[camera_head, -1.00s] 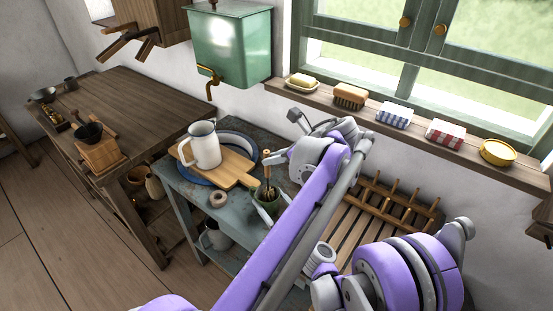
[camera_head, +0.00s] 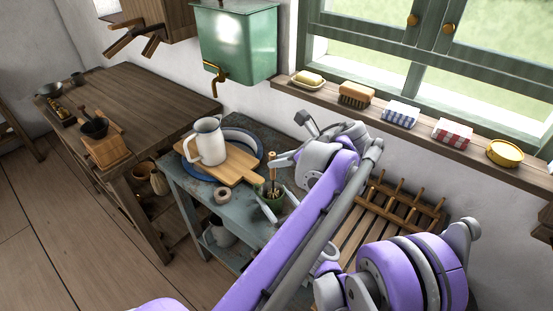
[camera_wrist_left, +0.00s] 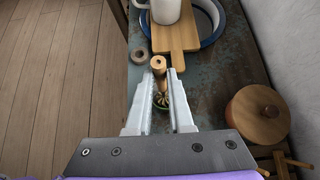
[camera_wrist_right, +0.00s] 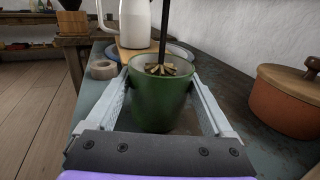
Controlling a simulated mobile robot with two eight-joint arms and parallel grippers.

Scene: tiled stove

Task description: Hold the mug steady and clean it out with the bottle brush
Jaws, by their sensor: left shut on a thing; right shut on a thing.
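The green mug (camera_head: 274,200) stands upright on the worn blue-grey side table (camera_head: 184,191). My right gripper (camera_head: 277,202) is shut on it, one finger on each side, as the right wrist view shows the mug (camera_wrist_right: 158,105) up close. The bottle brush (camera_head: 272,172) stands nearly upright, its wooden handle (camera_wrist_left: 158,66) up. Its dark rod (camera_wrist_right: 163,30) runs down into the mug, with pale bristles (camera_wrist_right: 160,69) at the mouth. My left gripper (camera_wrist_left: 162,78) is above the mug, shut on the brush. The lower bristles are hidden inside the mug.
A brown lidded pot (camera_wrist_left: 258,114) stands to the right. A wooden dish rack (camera_head: 395,213) is farther right.

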